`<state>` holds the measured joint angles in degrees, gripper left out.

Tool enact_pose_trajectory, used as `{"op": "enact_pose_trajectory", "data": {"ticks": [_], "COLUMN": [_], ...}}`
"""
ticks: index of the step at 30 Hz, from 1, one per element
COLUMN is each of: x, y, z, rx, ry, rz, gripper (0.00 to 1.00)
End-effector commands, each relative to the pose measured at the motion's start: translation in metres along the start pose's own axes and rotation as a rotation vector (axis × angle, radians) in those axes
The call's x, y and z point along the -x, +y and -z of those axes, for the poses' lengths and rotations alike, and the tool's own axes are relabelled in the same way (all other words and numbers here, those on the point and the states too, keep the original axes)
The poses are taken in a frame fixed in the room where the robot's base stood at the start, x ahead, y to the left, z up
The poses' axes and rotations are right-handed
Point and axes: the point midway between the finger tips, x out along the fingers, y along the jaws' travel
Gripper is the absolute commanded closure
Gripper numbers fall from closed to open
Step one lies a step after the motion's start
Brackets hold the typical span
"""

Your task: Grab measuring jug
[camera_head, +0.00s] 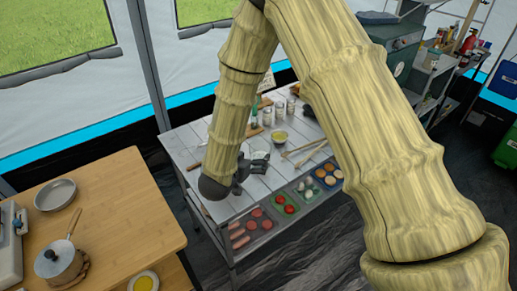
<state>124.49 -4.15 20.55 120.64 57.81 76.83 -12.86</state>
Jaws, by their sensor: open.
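My gripper (262,171) is dark and open, low over the front part of the grey plank table (215,150). A small pale, whitish vessel (260,155) stands just behind the fingers, partly hidden by them. It may be the measuring jug, but it is too small to tell. I cannot tell whether the fingers touch it. My arm covers the middle of the view and hides part of the table.
Several jars (267,115) and a bowl with yellow contents (279,137) stand behind the gripper. Wooden utensils (305,150) lie to the right. A wooden table (110,205) with a pan (55,195) and a pot (58,262) is at left.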

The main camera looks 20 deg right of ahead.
Motion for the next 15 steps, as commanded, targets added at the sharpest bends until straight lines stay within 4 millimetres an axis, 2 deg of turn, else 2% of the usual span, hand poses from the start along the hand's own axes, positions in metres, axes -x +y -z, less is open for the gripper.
{"op": "enact_pose_trajectory", "data": {"ticks": [5,15], "x": [-0.013,-0.055], "y": [0.003,0.004], "z": [0.001,0.001], "rx": [-0.002,-0.002], "ry": [-0.002,-0.001], "rz": [-0.006,-0.005], "gripper": [0.0,0.0]}}
